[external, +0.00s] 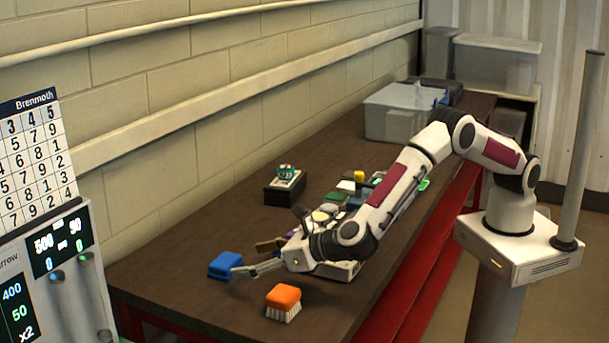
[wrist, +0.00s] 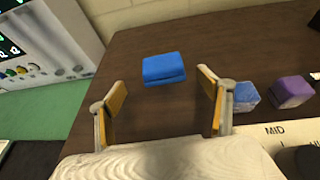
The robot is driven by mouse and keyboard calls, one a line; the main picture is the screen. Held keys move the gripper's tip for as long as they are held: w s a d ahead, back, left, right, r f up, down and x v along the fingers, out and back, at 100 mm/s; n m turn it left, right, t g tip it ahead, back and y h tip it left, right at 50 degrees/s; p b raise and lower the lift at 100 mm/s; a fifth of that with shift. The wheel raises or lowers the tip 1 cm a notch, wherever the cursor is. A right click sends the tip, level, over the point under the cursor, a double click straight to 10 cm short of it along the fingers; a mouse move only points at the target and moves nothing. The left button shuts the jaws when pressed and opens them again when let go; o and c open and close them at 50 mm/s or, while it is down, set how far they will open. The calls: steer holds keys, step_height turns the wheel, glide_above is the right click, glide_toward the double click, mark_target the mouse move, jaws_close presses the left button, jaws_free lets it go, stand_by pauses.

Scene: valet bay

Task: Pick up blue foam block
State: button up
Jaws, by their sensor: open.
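The blue foam block (external: 225,265) lies on the dark brown table near its left end. In the wrist view the blue foam block (wrist: 163,68) is ahead, sideways between the two spread fingers and a little beyond their tips. My gripper (external: 250,258) is low over the table, just right of the block in the external view. The fingers (wrist: 161,88) are open with tan inner pads, and nothing is between them. No contact with the block shows in the wrist view.
An orange brush (external: 284,300) with white bristles stands nearby in front. A mottled blue block (wrist: 246,96) and a purple block (wrist: 292,91) lie right of the right finger. A black box (external: 284,190) and a clear bin (external: 398,112) are farther back. Table around the block is bare.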

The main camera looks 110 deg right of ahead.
mark_target(235, 264)
steer(key=shift+w+d+f, duration=0.2)
steer(key=shift+w+d, duration=0.05)
steer(key=shift+w, duration=0.05)
steer(key=shift+s+f+x, duration=0.1)
steer(key=shift+f+x, duration=0.05)
steer(key=shift+x, duration=0.75)
steer(key=shift+s+f+x, duration=0.1)
steer(key=shift+s+x, duration=0.05)
steer(key=shift+x, duration=1.65)
steer(key=c, duration=1.1)
